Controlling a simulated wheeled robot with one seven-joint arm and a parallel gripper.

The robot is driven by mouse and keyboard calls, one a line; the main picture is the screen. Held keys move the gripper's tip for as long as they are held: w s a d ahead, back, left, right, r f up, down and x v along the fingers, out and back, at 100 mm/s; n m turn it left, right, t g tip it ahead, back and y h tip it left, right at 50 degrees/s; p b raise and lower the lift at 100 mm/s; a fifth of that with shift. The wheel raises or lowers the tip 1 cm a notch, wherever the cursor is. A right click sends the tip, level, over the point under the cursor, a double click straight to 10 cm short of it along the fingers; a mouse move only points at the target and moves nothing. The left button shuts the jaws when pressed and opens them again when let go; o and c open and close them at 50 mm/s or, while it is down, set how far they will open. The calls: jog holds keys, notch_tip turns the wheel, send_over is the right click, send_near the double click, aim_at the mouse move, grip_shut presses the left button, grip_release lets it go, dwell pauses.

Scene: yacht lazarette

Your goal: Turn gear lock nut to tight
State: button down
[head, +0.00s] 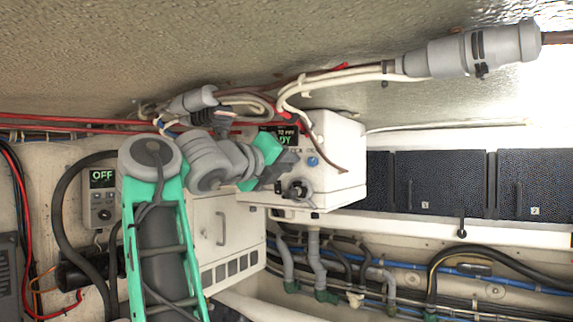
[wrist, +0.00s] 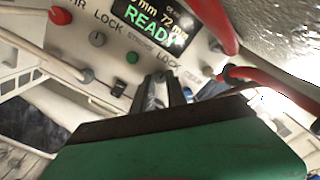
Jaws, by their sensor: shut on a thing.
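My gripper (wrist: 160,82) is at the front of a white control unit (head: 340,160), its dark fingers standing either side of a small grey part. That part appears to be the gear lock nut (wrist: 160,97); it is mostly hidden by the fingers, and its turn angle cannot be read. The gripper is shut on it. In the head view my gripper (head: 284,166) comes in from the left, just above a dark round fitting (head: 297,190) on the unit's front. The display (wrist: 155,27) reads READY in green. Printed LOCK labels run along the panel.
A blue knob (head: 312,160) sits close right of my gripper. Red and white cables (head: 320,82) hang above the unit. Dark lockers (head: 438,180) are to the right.

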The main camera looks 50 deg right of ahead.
jog(key=shift+f+m, duration=0.1)
jog(key=shift+m, duration=0.3)
jog(key=c, duration=1.3)
grip_release()
jog(key=shift+c, duration=0.2)
jog(key=a+p, duration=0.1)
jog(key=a, duration=0.6)
jog(key=shift+s+a+p, duration=0.3)
jog(key=shift+s+a, duration=0.05)
